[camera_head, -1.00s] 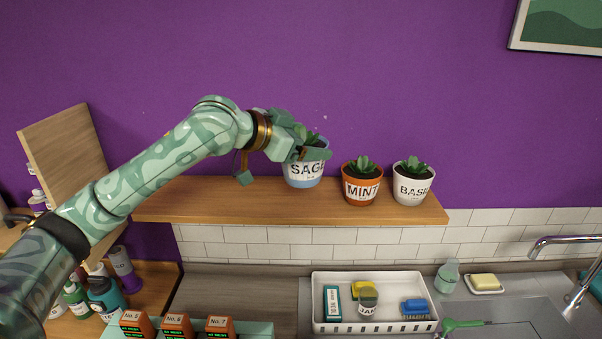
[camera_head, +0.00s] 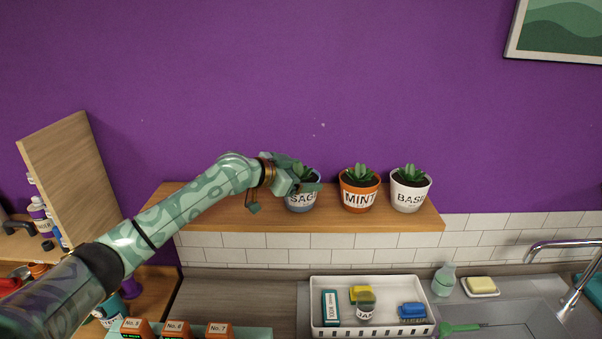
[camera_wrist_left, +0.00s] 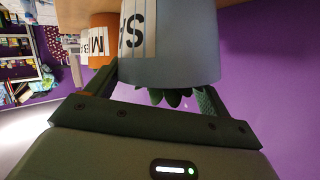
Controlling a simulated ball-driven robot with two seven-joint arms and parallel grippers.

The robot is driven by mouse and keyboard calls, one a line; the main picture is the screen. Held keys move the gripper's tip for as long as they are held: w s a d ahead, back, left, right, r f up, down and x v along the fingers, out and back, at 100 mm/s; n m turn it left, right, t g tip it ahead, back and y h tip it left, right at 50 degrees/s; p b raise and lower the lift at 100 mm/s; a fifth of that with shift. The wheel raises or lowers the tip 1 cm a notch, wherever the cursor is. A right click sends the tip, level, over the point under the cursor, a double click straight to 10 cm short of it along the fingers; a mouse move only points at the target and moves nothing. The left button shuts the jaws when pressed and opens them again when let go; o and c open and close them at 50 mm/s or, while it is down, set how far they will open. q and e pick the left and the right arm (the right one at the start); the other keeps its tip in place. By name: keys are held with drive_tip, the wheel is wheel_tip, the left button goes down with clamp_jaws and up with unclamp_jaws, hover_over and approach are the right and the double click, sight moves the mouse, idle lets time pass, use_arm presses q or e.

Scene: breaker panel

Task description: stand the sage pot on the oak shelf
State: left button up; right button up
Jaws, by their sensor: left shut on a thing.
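The sage pot (camera_head: 300,203), a blue-grey pot with a white SAGE label and a green plant, is upright at the oak shelf (camera_head: 235,214), left of the mint pot. Its base looks to be at the shelf top; whether it bears fully on it I cannot tell. My left gripper (camera_head: 306,187) is shut on the pot near its rim and hides part of the rim and plant. The left wrist view shows the pot (camera_wrist_left: 185,50) upside down between the fingers (camera_wrist_left: 155,95), its base close to the shelf (camera_wrist_left: 240,8). My right gripper is not in view.
The orange mint pot (camera_head: 357,198) stands close on the right, then the white basil pot (camera_head: 409,195). The shelf is clear to the left, under my arm. Below are a white tray (camera_head: 370,330), a tap (camera_head: 560,245) and several numbered boxes.

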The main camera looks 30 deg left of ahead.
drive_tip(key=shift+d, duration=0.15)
use_arm(q)
drive_tip(key=o, duration=1.3)
drive_tip(key=shift+f, duration=0.1)
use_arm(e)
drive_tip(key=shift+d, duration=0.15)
use_arm(q)
drive_tip(key=shift+s+r, duration=0.15)
drive_tip(key=shift+r, duration=0.05)
drive_tip(key=b+v, duration=0.2)
drive_tip(key=v, duration=0.9)
drive_tip(key=shift+s+a+r, duration=0.1)
drive_tip(key=shift+s+r, duration=0.05)
drive_tip(key=shift+s, duration=0.15)
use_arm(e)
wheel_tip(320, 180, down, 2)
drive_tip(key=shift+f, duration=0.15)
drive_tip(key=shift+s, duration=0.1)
